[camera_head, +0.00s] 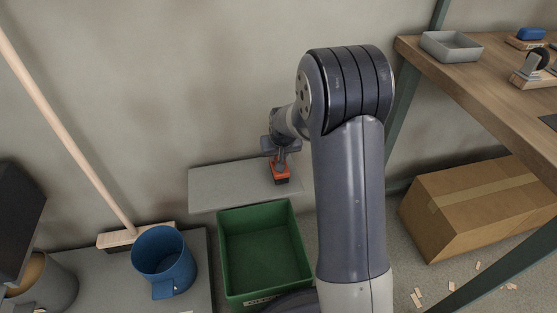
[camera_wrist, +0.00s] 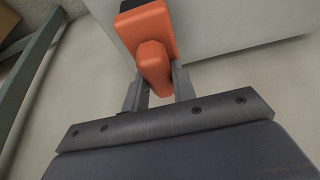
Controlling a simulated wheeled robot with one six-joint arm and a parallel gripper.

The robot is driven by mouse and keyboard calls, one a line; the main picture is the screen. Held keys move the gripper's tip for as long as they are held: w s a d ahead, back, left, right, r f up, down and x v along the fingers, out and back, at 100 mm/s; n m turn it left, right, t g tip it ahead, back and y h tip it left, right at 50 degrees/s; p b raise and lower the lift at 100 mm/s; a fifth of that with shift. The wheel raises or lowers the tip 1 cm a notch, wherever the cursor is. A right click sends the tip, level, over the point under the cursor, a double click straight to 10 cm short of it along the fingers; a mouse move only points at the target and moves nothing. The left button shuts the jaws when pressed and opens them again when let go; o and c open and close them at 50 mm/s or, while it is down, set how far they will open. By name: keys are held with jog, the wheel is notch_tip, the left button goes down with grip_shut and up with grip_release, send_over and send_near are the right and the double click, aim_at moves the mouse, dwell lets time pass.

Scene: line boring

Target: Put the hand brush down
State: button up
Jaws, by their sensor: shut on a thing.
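The hand brush (camera_head: 279,170) has an orange-red body with a dark part below it. My gripper (camera_head: 280,158) is shut on it, over the right part of a grey shelf (camera_head: 225,187) against the wall. In the wrist view the orange hand brush (camera_wrist: 148,32) has its handle between the two fingers of my gripper (camera_wrist: 158,85), and its dark end is at the top edge. I cannot tell whether the brush touches the shelf or hangs just above it.
A green crate (camera_head: 264,250) stands below and in front of the shelf. A blue mug-like container (camera_head: 164,262) and a broom (camera_head: 135,236) are to the left. A cardboard box (camera_head: 480,205) lies under the wooden workbench (camera_head: 480,90) at right. The shelf's left part is bare.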

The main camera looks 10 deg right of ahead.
jog(key=shift+f, duration=0.4)
jog(key=shift+f, duration=0.2)
jog(key=o, duration=0.9)
jog(key=shift+r, duration=0.3)
jog(key=p+v, duration=0.3)
jog(key=v, duration=0.8)
jog(key=shift+s+r, duration=0.25)
jog(key=shift+r, duration=0.1)
